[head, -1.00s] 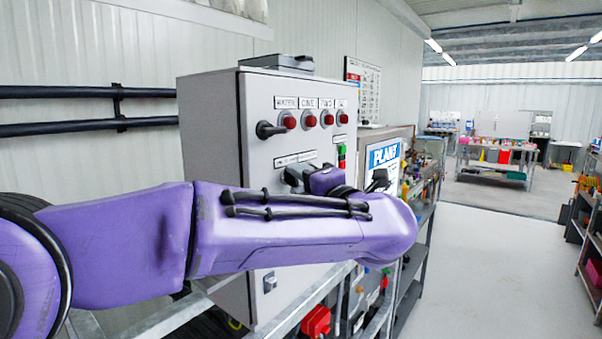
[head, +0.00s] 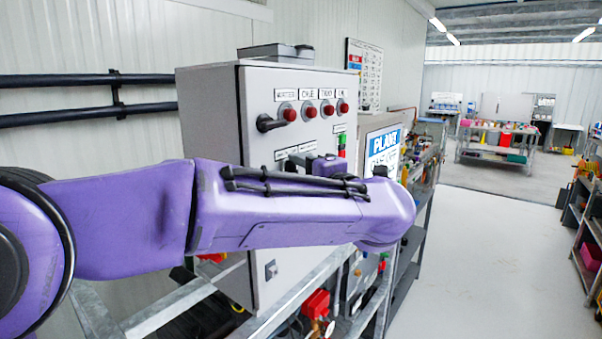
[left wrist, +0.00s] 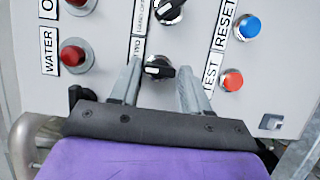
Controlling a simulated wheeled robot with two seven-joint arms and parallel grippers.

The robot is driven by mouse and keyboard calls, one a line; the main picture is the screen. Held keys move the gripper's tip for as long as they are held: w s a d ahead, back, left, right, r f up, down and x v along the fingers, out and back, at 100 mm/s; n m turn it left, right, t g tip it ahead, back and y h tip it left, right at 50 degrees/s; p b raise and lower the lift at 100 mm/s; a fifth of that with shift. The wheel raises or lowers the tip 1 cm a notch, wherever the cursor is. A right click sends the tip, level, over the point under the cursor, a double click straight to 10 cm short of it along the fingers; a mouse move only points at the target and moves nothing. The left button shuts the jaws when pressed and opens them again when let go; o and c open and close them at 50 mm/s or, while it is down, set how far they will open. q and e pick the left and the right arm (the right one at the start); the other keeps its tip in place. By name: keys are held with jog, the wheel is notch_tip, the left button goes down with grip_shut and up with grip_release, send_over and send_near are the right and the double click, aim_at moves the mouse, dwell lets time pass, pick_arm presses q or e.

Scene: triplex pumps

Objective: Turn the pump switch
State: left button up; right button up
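The grey control cabinet (head: 210,110) carries black rotary switches on its front. In the left wrist view, one black switch knob (left wrist: 160,72) with a white mark sits between the fingertips of my left gripper (left wrist: 160,70). A second black knob (left wrist: 171,11) lies beyond it. My left gripper is open; its two grey fingers are apart, with a visible gap to the knob on either side. Whether the fingertips reach its depth is hard to tell. In the head view my purple forearm hides the fingers and most of the lower panel. My right gripper is not in view.
Red lamps (head: 289,114) line the panel top beside a black lever handle (head: 268,124). A blue button (left wrist: 248,27) and an orange-red button (left wrist: 232,81) sit right of the knobs. A metal frame (head: 289,300) stands below the cabinet. The floor (head: 490,230) at right is clear.

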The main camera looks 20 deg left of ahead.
pick_arm(q)
jog(key=shift+o, duration=0.9)
jog(key=shift+s+d+f, duration=0.1)
jog(key=shift+s+d, duration=0.15)
jog(key=shift+d, duration=0.05)
jog(key=b+v, duration=0.3)
jog(key=v, duration=0.6)
jog(key=shift+s+d+b, duration=0.25)
jog(key=shift+s+b, duration=0.05)
